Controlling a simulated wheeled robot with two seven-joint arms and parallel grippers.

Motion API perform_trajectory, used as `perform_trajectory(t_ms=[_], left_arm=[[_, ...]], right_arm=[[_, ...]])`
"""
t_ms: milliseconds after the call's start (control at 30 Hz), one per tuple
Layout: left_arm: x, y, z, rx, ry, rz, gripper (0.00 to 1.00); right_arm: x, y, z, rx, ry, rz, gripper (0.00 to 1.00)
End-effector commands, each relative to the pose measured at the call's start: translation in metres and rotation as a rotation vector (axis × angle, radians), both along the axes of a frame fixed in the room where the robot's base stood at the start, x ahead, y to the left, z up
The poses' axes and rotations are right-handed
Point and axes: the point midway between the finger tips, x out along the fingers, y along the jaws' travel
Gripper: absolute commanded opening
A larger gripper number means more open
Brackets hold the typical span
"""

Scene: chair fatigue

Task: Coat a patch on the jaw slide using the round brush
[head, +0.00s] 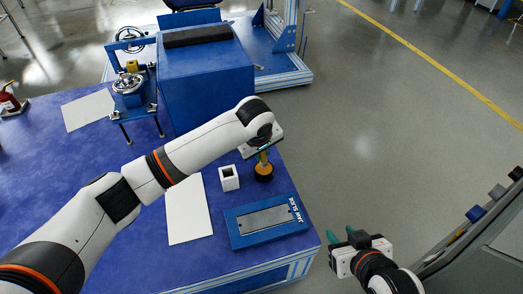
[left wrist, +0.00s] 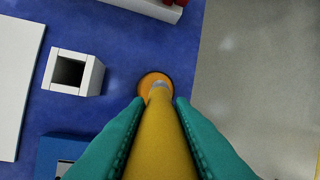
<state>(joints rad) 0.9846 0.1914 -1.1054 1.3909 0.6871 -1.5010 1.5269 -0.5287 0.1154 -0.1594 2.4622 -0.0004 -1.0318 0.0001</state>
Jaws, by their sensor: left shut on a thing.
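The jaw slide (head: 236,233) is a blue block lettered "JAW SLIDE" with a grey metal strip (head: 265,220), near the table's front right corner. My left gripper (head: 263,152) is shut on the yellow handle of the round brush (left wrist: 168,130). The brush points down to a small dark round pot (head: 264,175) with an orange top, also in the left wrist view (left wrist: 144,88). The bristles are hidden; I cannot tell how deep they sit. The jaw slide's corner shows in the left wrist view (left wrist: 52,150). My right gripper (head: 341,236) is empty, fingers apart, off the table's right side.
A white square holder (head: 229,184), hollow and empty, stands left of the pot. A white sheet (head: 188,212) lies left of the jaw slide. A large blue box (head: 205,85) stands behind. Floor right of the table is open; a grey cart (head: 490,245) stands far right.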

Motion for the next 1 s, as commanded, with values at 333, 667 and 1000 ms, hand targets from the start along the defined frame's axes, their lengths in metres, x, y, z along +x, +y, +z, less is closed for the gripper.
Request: perform_trajectory(t_ms=[333, 667, 1000], left_arm=[[-0.0001, -0.0003, -0.0044, -0.001, 0.0, 0.0, 0.0], [-0.0001, -0.0002, -0.0083, 0.0, 0.0, 0.0, 0.0], [-0.0001, -0.0002, -0.0103, 0.0, 0.0, 0.0, 0.0]], right_arm=[[-0.0004, -0.0002, -0.0003, -0.001, 0.004, 0.0, 0.36], [-0.0005, -0.0002, -0.0006, -0.001, 0.005, 0.0, 0.36], [-0.0007, -0.0002, -0.0006, -0.001, 0.006, 0.0, 0.36]])
